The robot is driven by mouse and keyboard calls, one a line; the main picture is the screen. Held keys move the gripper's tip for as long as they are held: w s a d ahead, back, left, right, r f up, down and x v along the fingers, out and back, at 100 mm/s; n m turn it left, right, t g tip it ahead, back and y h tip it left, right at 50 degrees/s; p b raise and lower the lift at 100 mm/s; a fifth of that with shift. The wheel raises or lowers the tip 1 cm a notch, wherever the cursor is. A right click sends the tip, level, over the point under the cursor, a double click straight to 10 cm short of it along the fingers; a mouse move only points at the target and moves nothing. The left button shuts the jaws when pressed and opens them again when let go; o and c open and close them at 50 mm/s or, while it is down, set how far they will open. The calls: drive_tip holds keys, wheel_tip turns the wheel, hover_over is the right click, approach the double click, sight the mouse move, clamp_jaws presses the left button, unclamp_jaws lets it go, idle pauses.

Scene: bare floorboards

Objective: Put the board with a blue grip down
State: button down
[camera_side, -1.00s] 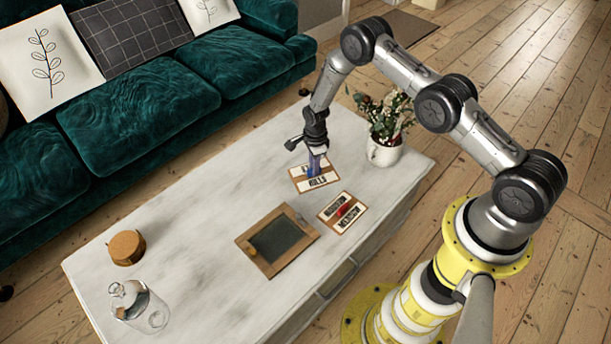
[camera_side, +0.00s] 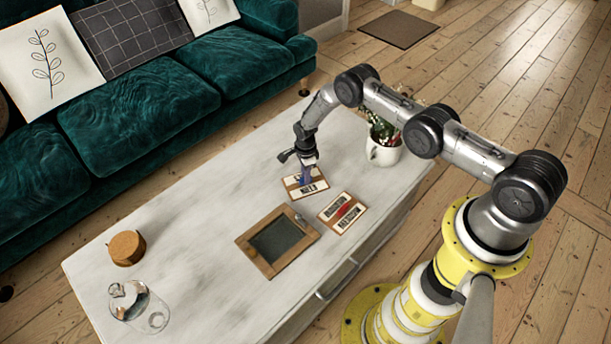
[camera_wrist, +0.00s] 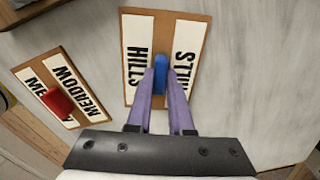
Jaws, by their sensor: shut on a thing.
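The board with a blue grip (camera_side: 313,189) is a brown board with white "HILLS" labels, at the right part of the marble-topped table. In the wrist view the board (camera_wrist: 137,88) lies below my gripper, with the blue grip (camera_wrist: 161,72) standing at its middle. My gripper (camera_side: 306,181) points down with purple fingers shut on the blue grip; the fingers also show in the wrist view (camera_wrist: 161,88). The board is at or close to the table top; I cannot tell whether it touches.
A similar "MEADOW" board with a red grip (camera_side: 342,212) lies close by. A wood-framed dark panel (camera_side: 256,264), a cork-coloured round pot (camera_side: 126,248), a glass vessel (camera_side: 150,318) and a white plant pot (camera_side: 384,154) stand on the table (camera_side: 190,230). A green sofa (camera_side: 140,110) is behind.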

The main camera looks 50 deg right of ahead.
drive_tip(key=c, duration=1.3)
unclamp_jaws()
drive_tip(key=shift+f, duration=0.1)
drive_tip(key=o, duration=0.5)
